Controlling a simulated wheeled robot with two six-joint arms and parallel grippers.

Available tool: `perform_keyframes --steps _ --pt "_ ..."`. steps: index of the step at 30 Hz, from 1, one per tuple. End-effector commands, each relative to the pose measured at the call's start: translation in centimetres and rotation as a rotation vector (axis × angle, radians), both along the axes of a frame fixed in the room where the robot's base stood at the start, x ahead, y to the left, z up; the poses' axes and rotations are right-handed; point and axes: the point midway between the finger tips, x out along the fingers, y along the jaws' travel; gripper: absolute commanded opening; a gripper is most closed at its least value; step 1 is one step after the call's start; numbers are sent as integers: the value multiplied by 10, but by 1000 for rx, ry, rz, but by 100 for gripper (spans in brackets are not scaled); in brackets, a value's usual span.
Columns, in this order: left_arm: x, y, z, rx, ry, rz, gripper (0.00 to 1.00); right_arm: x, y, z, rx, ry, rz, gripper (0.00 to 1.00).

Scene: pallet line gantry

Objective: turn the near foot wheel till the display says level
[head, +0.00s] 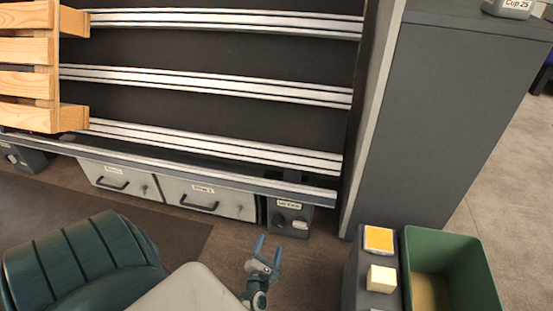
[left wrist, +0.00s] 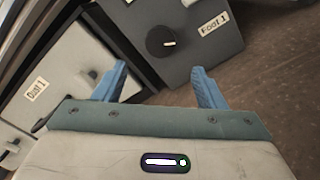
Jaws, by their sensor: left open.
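The near foot (head: 272,232) is a dark grey box under the right end of the rack. Its foot wheel (head: 279,219) is a small dark round knob; in the left wrist view the wheel (left wrist: 160,42) has a pale mark, with a "Foot 1" label (left wrist: 214,28) beside it. A small pale panel (head: 288,204) above the wheel may be the display, but its text is too small to read. My left gripper (head: 268,246) is open and empty, just short of the foot. In its wrist view the blue fingers (left wrist: 158,70) stand apart, with the wheel beyond them.
Drawers labelled "Dust" (head: 205,198) adjoin the foot on the left. Slatted rails (head: 210,85) with a wooden pallet (head: 28,50) lie above. A grey cabinet (head: 440,120) stands right, with a green bin (head: 455,243) before it.

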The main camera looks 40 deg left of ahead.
Motion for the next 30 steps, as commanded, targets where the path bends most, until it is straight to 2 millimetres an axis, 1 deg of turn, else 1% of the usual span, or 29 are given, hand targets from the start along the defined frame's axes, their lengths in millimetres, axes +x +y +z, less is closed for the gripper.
perform_keyframes --steps 1,6,9,13,18,27,29,30 --pt "9 5 0 3 -3 0 65 1 0 -4 -1 4 0 36" --pt "38 21 -1 4 -1 -1 65 4 0 -13 -5 18 3 36" --pt "54 29 -2 4 1 -1 65 5 1 -17 -7 28 4 36" --pt "70 38 -1 4 1 -1 65 7 1 -22 -9 37 6 36" --pt "80 44 0 4 3 -2 65 8 1 -24 -10 42 7 36" --pt "82 45 0 4 3 -2 65 8 1 -24 -11 44 8 36" --pt "82 45 0 4 3 -2 53 8 1 -24 -11 44 8 36" --pt "82 45 0 4 3 -2 45 8 1 -24 -11 44 8 36"
